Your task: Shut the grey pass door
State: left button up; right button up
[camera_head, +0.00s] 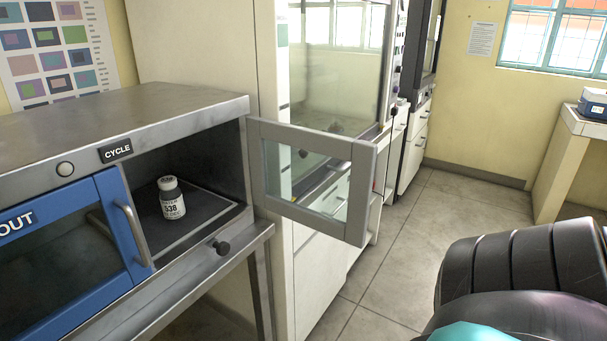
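The grey pass door (364,190) has a grey frame around a clear glass pane. It stands wide open, swung out to the right from the right edge of the steel pass box (180,117). A black knob (222,248) sits on the sill below the opening. Neither of my grippers is in view. Part of my dark arm shows at the lower right, well apart from the door.
A blue door (130,262) marked OUT covers the left side of the box. A CYCLE label (116,151) and round button (65,169) are above it. A glass-fronted cabinet (335,70) stands behind the grey door. The tiled floor (440,240) to the right is clear.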

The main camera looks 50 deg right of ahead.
aim_at(362, 154)
jog(key=l+u, duration=0.1)
jog(key=l, duration=0.45)
jog(key=l+u, duration=0.1)
jog(key=l, duration=0.45)
jog(key=l+u, duration=0.1)
jog(key=l, duration=0.45)
jog(key=k+l+u, duration=0.15)
jog(key=l, duration=0.4)
jog(key=l+u, duration=0.1)
jog(key=l, duration=0.5)
jog(key=k+l+u, duration=0.1)
jog(key=l, duration=0.4)
